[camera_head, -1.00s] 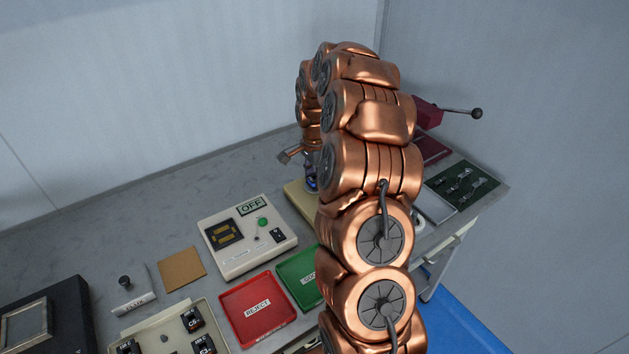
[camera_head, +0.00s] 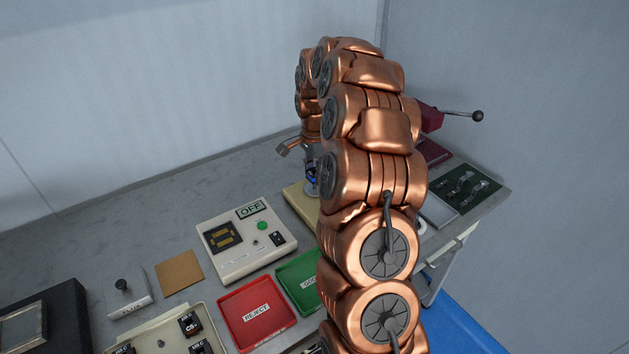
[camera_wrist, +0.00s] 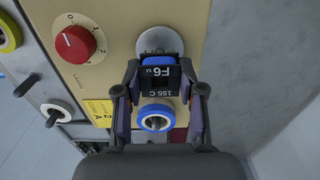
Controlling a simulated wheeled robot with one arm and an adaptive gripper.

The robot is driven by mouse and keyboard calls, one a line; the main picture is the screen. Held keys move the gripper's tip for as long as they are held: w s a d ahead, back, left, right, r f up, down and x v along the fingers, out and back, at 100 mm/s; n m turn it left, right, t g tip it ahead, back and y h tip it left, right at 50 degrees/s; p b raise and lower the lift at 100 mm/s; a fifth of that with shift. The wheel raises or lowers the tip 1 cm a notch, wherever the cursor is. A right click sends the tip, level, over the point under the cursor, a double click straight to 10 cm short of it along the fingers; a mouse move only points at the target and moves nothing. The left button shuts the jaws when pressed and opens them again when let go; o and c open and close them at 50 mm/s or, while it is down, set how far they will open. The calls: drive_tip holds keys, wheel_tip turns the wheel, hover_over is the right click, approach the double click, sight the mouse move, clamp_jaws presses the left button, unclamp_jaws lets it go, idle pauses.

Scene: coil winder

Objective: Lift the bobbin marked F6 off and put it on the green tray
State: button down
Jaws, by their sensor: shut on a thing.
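The bobbin marked F6 (camera_wrist: 160,76) is dark with white lettering. In the wrist view it sits between the two fingers of my gripper (camera_wrist: 160,82), which is shut on it. A pale round disc (camera_wrist: 160,41) shows just beyond the bobbin, in front of the tan machine panel (camera_wrist: 115,30). Whether the bobbin is clear of its seat I cannot tell. In the head view my arm hides most of the machine. The green tray (camera_head: 297,280) lies on the bench left of my arm, partly covered by it.
A red REJECT tray (camera_head: 256,315) lies left of the green tray. A cream box marked OFF (camera_head: 245,244) stands behind them. In the wrist view a blue-ringed knob (camera_wrist: 155,118) is close below the bobbin, and a red dial (camera_wrist: 75,44) is at left. A dark red lever (camera_head: 450,115) sticks out at right.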

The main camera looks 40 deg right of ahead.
drive_tip(key=shift+s+r, duration=0.15)
drive_tip(key=shift+r, duration=0.1)
drive_tip(key=s+a+r+b, duration=0.1)
drive_tip(key=s+a+b, duration=0.3)
drive_tip(key=s+a, duration=0.5)
drive_tip(key=shift+s+a+r, duration=0.15)
drive_tip(key=shift+s+r, duration=0.05)
drive_tip(key=shift+s, duration=1.7)
